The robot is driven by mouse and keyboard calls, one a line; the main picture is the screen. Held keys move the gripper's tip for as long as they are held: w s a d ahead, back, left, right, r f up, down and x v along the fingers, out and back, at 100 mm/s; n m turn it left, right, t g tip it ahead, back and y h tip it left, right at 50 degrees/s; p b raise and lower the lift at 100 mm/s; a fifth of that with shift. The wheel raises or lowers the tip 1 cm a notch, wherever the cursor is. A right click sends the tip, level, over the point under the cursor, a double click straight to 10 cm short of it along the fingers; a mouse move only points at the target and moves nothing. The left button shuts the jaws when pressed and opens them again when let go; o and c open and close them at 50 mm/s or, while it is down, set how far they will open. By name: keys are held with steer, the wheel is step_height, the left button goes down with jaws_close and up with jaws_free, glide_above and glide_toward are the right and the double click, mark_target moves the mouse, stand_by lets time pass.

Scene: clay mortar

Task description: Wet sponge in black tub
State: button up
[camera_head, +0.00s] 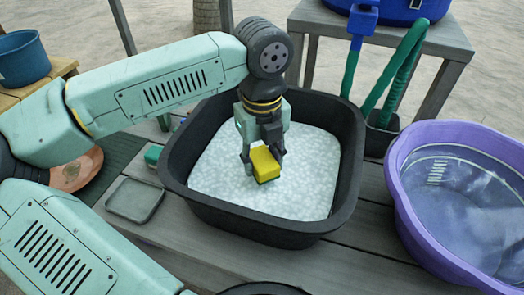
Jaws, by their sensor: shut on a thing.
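The black tub (350,150) stands on the wooden bench and holds pale, speckled water (305,185). The yellow sponge (265,164) has a dark underside and is held over the middle of the tub. My gripper (263,158) points down inside the tub's outline and is shut on the sponge. The sponge is slightly tilted. I cannot tell whether its lower face touches the water. My gripper and wrist hide part of the tub's far side.
A purple basin (400,205) of water stands close on the right. A green hose (400,75) hangs behind into a small dark container. A grey tray (135,200) lies left of the tub. A blue pot (23,57) stands at the far left.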

steer(key=shift+f+b, duration=1.45)
steer(key=shift+f, duration=1.9)
step_height(320, 180, up, 17)
steer(key=p, duration=0.8)
steer(key=shift+f+p, duration=0.15)
steer(key=shift+p, duration=0.15)
